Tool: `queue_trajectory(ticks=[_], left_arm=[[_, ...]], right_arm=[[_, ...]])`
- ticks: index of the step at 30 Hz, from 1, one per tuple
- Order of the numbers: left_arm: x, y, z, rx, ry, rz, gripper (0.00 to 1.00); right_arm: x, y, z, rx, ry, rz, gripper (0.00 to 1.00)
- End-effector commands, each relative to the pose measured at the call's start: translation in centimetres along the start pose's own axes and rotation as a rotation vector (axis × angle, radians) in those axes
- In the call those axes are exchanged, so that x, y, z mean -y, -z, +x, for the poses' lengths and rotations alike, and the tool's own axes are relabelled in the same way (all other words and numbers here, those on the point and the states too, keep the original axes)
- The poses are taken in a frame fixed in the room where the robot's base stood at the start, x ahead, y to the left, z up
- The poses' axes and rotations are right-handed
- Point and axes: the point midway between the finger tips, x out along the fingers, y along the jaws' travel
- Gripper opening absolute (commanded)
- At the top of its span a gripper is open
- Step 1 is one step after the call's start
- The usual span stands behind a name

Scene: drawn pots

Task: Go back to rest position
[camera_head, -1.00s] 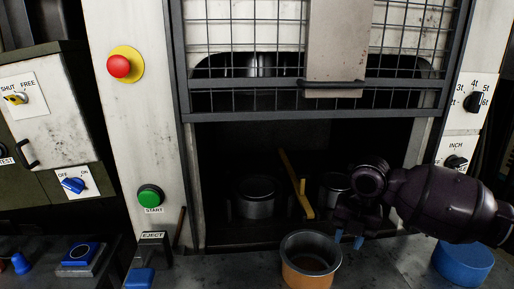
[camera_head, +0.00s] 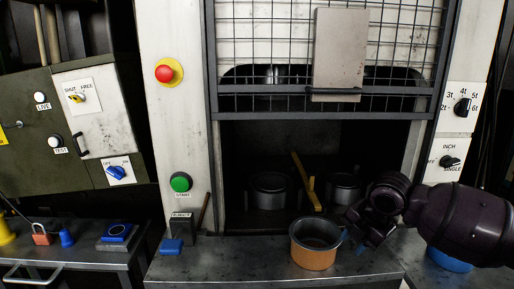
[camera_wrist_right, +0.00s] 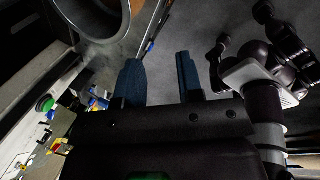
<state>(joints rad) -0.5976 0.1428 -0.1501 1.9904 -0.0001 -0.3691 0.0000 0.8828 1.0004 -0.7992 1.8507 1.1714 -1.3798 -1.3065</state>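An orange pot with a grey inside (camera_head: 312,257) stands upright on the metal ledge in front of the press. My right gripper (camera_head: 352,241) is just right of the pot's rim in the head view. In the right wrist view, my right gripper (camera_wrist_right: 160,82) has its two blue fingers apart with nothing between them. A grey round rim, seemingly the pot's (camera_wrist_right: 88,38), shows at the upper left there, outside the fingers. My left gripper is not in view.
Two dark pots, one left (camera_head: 271,188) and one right (camera_head: 342,188), sit inside the press opening with a yellow bar (camera_head: 304,182) between them. The mesh guard (camera_head: 270,100) is raised above. A blue round object (camera_head: 449,262) is partly hidden behind my right arm.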

Motion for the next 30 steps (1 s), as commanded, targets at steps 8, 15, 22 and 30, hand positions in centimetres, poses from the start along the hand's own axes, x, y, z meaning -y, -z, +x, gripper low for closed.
queue_trajectory(ticks=[8, 15, 22, 30], left_arm=[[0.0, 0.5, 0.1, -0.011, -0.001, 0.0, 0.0], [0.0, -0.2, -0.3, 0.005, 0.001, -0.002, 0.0], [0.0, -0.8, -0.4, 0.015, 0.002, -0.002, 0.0], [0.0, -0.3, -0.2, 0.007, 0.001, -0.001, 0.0]], right_arm=[[-7.6, 0.7, -1.6, -0.016, -0.488, 0.407, 0.34], [-8.1, 3.2, 0.6, -0.249, -0.806, 0.772, 0.34], [-4.5, 4.3, 3.4, -0.417, -0.961, 1.042, 0.34], [2.7, 5.0, 7.3, -0.491, -1.061, 1.307, 0.34]])
